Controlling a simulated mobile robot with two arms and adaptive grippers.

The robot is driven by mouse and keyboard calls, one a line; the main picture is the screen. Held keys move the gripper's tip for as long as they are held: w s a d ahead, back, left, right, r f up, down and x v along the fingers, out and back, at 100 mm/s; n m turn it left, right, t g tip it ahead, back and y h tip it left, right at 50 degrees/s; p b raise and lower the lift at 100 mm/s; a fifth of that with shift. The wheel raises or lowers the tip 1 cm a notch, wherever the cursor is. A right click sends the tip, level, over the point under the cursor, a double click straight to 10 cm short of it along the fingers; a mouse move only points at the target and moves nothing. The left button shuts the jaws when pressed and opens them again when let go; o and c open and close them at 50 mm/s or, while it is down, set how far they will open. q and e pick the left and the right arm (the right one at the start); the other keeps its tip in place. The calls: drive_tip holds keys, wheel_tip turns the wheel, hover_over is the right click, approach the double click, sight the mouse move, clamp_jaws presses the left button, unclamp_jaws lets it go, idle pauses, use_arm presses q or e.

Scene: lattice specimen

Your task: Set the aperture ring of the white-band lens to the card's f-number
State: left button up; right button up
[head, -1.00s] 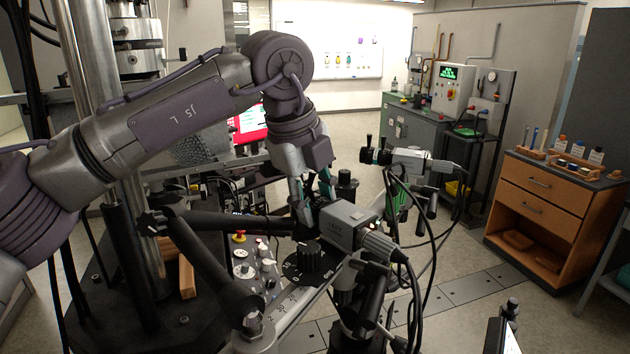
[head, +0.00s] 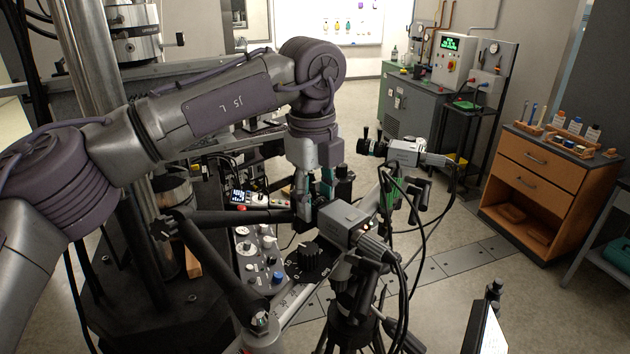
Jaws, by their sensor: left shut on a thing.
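My left gripper (head: 313,205) reaches down to the front of the near grey camera (head: 345,222) and is shut on its lens. The lens is mostly hidden by the fingers and the camera body, so its band and ring marks cannot be read. A second grey camera (head: 405,152) stands behind and to the right; its dark lens (head: 371,147) points left and is clear of my gripper. I cannot make out a card with an f-number. My right gripper is not in view.
A black tripod (head: 350,292) carries the near camera, with cables looping to its right. A dark arm (head: 240,216) runs close left of the gripper. A knobbed control panel (head: 262,265) lies below. A wooden cabinet (head: 545,185) stands right, past open floor.

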use_arm(q)
drive_tip(key=shift+g+y+p, duration=0.3)
drive_tip(key=shift+p, duration=0.45)
drive_tip(key=shift+w, duration=0.1)
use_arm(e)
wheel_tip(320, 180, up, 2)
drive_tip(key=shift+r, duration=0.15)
use_arm(q)
drive_tip(key=shift+d+g+y, duration=0.1)
drive_tip(key=shift+g+y, duration=0.2)
drive_tip(key=shift+y, duration=0.1)
drive_tip(key=shift+g+y, duration=0.5)
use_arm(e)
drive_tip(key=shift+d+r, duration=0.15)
use_arm(q)
drive_tip(key=o, duration=1.2)
